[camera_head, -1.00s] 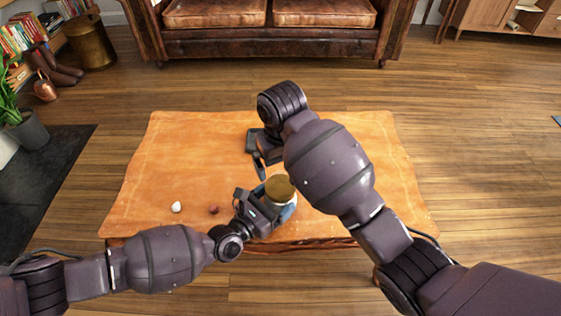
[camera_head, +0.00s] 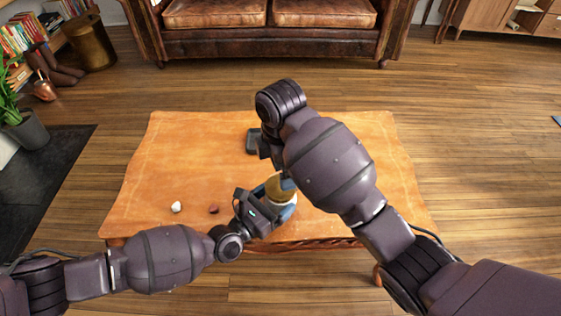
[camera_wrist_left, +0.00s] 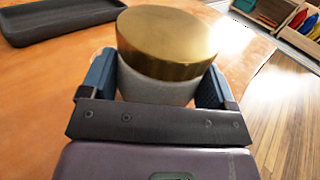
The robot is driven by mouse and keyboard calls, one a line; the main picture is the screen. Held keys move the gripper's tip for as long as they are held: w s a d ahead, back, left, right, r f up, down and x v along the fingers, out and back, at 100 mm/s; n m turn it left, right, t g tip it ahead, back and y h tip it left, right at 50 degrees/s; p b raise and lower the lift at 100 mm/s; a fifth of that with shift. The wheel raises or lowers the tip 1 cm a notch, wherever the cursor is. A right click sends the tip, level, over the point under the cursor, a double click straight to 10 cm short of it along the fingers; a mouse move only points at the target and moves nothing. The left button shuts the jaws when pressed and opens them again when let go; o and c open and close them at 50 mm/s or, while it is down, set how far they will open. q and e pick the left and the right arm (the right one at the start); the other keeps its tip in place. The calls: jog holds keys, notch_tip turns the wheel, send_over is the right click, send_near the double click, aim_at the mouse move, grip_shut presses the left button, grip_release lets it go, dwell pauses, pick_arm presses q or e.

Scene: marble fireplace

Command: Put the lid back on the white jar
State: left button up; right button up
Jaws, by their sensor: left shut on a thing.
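The white jar (camera_wrist_left: 155,90) stands at the table's near edge, between the fingers of my left gripper (camera_wrist_left: 153,88), which is shut on it. The gold lid (camera_wrist_left: 167,42) sits on top of the jar in the left wrist view, over its mouth. In the head view the lid (camera_head: 280,189) is partly covered, and my left gripper (camera_head: 279,203) comes to the jar from the left. My right arm reaches over the table from the right. A bit of blue finger (camera_head: 288,184) shows by the lid; the rest of my right gripper is hidden behind its arm.
The orange-topped table (camera_head: 180,150) is largely clear on its left. A dark tray (camera_head: 253,142) lies behind the jar and shows in the left wrist view (camera_wrist_left: 60,18). A small white thing (camera_head: 176,207) and a small reddish thing (camera_head: 214,209) lie left of the jar.

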aim_at(280, 197)
jog(key=n, duration=0.5)
jog(key=shift+s, duration=0.1)
dwell(0.3)
jog(key=shift+f, duration=4)
